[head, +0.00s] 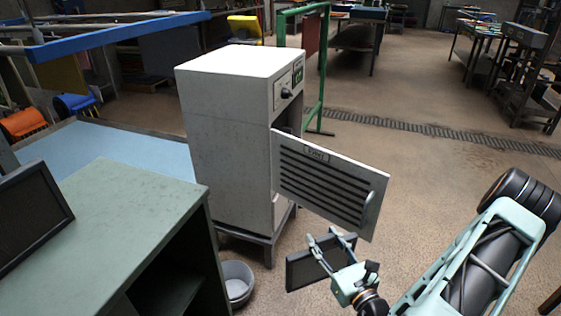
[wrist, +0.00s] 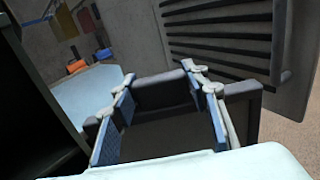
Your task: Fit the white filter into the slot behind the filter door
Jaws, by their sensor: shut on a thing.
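My gripper (head: 328,238) is shut on a dark grey, flat framed panel (head: 305,268), held in front of the cabinet, below the open door. In the wrist view its fingers (wrist: 160,76) sit on either side of a dark block on the panel (wrist: 247,108). No white filter shows in either view; the held panel looks dark. The filter door (head: 328,183), light grey with dark louvres and a handle, stands swung open to the right of the white cabinet (head: 228,125). It also shows in the wrist view (wrist: 230,30). The slot behind it is mostly hidden.
A green-topped bench (head: 120,215) is at the left, with another dark framed panel (head: 32,218) on it. A grey bucket (head: 237,278) stands on the floor between bench and cabinet. A green post frame (head: 322,75) is behind the cabinet.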

